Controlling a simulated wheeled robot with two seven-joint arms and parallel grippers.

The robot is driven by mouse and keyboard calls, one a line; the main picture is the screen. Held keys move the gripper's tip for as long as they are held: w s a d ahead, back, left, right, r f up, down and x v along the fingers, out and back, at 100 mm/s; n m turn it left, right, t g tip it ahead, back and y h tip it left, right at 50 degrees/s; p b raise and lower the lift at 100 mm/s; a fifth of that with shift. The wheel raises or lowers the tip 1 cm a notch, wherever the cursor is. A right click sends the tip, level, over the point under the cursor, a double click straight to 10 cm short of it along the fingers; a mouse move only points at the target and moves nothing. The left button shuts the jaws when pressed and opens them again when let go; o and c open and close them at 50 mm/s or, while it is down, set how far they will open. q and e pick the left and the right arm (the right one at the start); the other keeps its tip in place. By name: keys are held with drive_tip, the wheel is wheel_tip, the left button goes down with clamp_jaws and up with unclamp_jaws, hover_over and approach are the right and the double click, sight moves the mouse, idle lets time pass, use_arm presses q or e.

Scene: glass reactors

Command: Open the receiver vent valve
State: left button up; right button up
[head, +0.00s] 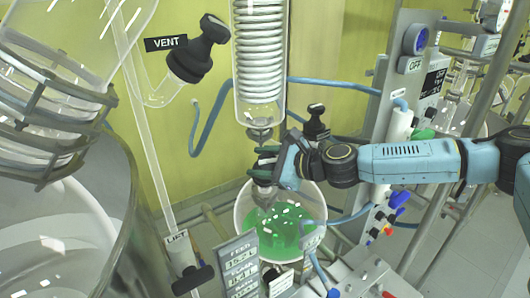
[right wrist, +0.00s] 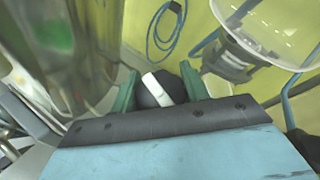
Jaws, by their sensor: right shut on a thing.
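A VENT label (head: 166,43) is beside a black valve handle (head: 197,48) on a glass piece at the upper left of the head view. The receiver flask (head: 241,218), round glass with green liquid, hangs under the coiled condenser (head: 259,60). My right gripper (head: 266,165) is at the glass neck between condenser and flask. In the right wrist view its green fingers (right wrist: 158,80) are shut on a dark round knob (right wrist: 148,92) with a white bar across it. In the head view the fingers mostly hide this knob. My left gripper is not in view.
Another black knob (head: 316,122) stands just behind my right gripper. Blue hoses (head: 345,83) run around the condenser. A large glass vessel (head: 60,200) fills the left. A LIFT handle (head: 192,280) and a control box (head: 240,265) are at the front.

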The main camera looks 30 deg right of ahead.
drive_tip(key=n+g, duration=0.1)
drive_tip(key=n+g+y, duration=0.1)
drive_tip(key=n+g, duration=0.2)
drive_tip(key=n, duration=0.1)
drive_tip(key=shift+s+a+f+g+y, duration=0.15)
drive_tip(key=shift+s+f+g+y, duration=0.15)
drive_tip(key=shift+f+g, duration=0.1)
drive_tip(key=n+g, duration=0.2)
drive_tip(key=shift+s+n, duration=0.15)
drive_tip(key=shift+n, duration=0.25)
drive_tip(key=shift+s+a+f+n+g, duration=0.15)
drive_tip(key=shift+n+g, duration=0.25)
drive_tip(key=shift+g, duration=0.3)
drive_tip(key=shift+s+f, duration=0.1)
drive_tip(key=o, duration=1)
drive_tip(key=shift+r, duration=0.2)
